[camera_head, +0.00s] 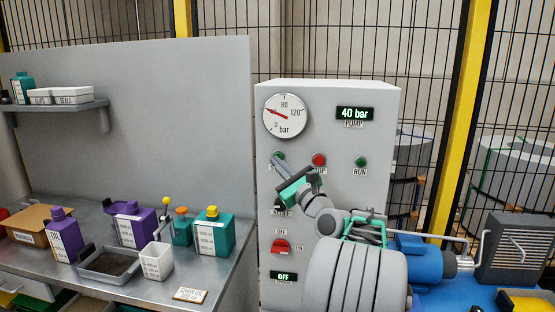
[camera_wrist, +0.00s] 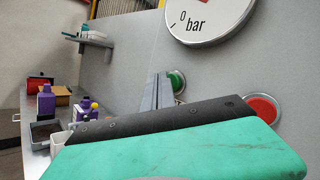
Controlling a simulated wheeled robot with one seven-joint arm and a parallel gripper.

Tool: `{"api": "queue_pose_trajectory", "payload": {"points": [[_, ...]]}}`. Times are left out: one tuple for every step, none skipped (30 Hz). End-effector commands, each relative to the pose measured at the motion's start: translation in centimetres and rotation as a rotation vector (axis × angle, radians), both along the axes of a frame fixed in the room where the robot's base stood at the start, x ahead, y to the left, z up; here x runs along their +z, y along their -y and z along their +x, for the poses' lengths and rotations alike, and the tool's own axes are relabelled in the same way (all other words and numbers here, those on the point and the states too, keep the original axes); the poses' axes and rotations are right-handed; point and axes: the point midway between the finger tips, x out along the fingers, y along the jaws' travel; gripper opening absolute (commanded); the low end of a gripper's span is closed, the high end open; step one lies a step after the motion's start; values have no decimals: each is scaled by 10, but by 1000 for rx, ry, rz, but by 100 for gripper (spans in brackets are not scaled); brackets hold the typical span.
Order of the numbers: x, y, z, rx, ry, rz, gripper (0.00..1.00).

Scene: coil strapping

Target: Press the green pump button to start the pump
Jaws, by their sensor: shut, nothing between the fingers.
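The grey control cabinet (camera_head: 350,98) carries a green button (camera_head: 280,155) at upper left, partly covered by my gripper. It also shows in the wrist view (camera_wrist: 178,80), just right of the fingertips. A red button (camera_head: 319,159) sits to its right, and in the wrist view (camera_wrist: 262,108) at the right. My gripper (camera_head: 276,158) is shut and empty, its narrow fingers pointing toward the cabinet face beside the green button. In the wrist view the fingertips (camera_wrist: 162,78) overlap the button's left edge; I cannot tell whether they touch it.
A round gauge (camera_head: 287,115) and a lit "40 bar" display (camera_head: 355,114) are above the buttons. A green RUN lamp (camera_head: 361,162) is at right. A red rotary switch (camera_head: 281,246) and an "OFF" display (camera_head: 284,277) are below. A bench (camera_head: 205,275) with bottles stands left.

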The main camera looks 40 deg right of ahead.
Motion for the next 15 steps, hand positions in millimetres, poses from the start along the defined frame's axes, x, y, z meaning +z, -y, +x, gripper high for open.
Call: {"api": "queue_pose_trajectory", "payload": {"points": [[0,0,0,0,0,0,0],[0,1,1,0,0,0,0],[0,1,1,0,0,0,0],[0,1,1,0,0,0,0],[0,2,1,0,0,1,0],[0,2,2,0,0,1,0],[0,2,2,0,-1,1,0],[0,3,2,0,-1,1,0],[0,3,2,0,-1,1,0],[0,3,3,0,-1,1,0],[0,4,3,0,-1,1,0],[0,4,3,0,-1,1,0],[0,4,3,0,-1,1,0],[0,5,4,0,0,1,0],[0,5,4,0,0,1,0]]}}
